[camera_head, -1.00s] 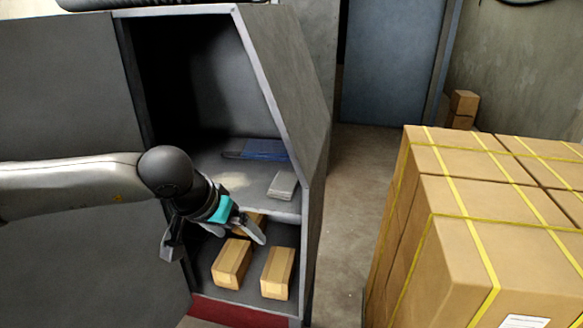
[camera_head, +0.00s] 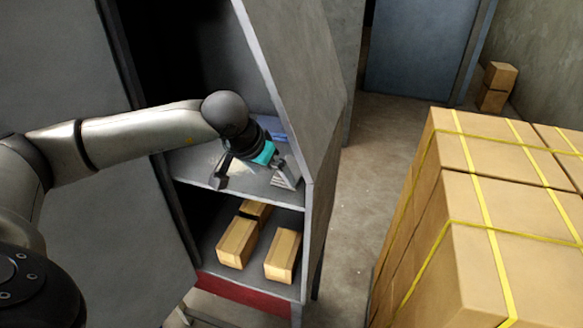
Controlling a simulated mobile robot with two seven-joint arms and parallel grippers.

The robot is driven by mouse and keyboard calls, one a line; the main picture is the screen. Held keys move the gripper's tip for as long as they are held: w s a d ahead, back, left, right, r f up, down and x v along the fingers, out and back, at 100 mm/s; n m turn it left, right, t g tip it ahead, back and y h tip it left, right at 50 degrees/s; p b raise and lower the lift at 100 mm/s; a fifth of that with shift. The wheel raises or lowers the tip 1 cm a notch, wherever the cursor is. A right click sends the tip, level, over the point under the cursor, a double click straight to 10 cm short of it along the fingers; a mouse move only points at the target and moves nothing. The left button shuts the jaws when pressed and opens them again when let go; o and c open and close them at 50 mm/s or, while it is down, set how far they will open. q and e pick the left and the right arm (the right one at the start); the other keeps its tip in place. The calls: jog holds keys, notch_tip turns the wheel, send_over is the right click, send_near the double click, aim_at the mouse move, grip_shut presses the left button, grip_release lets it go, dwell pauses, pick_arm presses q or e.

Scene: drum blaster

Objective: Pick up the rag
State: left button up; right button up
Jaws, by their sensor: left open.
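A light grey, folded flat piece that looks like the rag (camera_head: 287,181) lies on the cabinet's upper shelf (camera_head: 240,184), near its front right edge. My left gripper (camera_head: 250,174) is over this shelf, open with nothing between its fingers. One finger hangs to the left over bare shelf; the other is at the grey piece and partly covers it. I cannot tell whether they touch. A blue flat item (camera_head: 280,130) lies farther back, mostly hidden behind the gripper. My right gripper is out of view.
The cabinet's right side wall (camera_head: 300,85) stands close to the gripper. Several small cardboard boxes (camera_head: 282,255) sit on the lower shelf. A large stack of strapped cartons (camera_head: 490,215) stands at right, with clear floor (camera_head: 375,170) between.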

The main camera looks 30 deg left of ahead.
aim_at(292, 162)
pick_arm(q)
jog(key=w+p, duration=0.1)
jog(key=w, duration=0.4)
jog(key=shift+w+a, duration=0.1)
jog(key=shift+w, duration=0.05)
jog(key=shift+p+x, duration=0.45)
jog(key=shift+x, duration=2.1)
jog(key=shift+c, duration=0.2)
jog(key=c, duration=1)
jog(key=shift+r, duration=0.2)
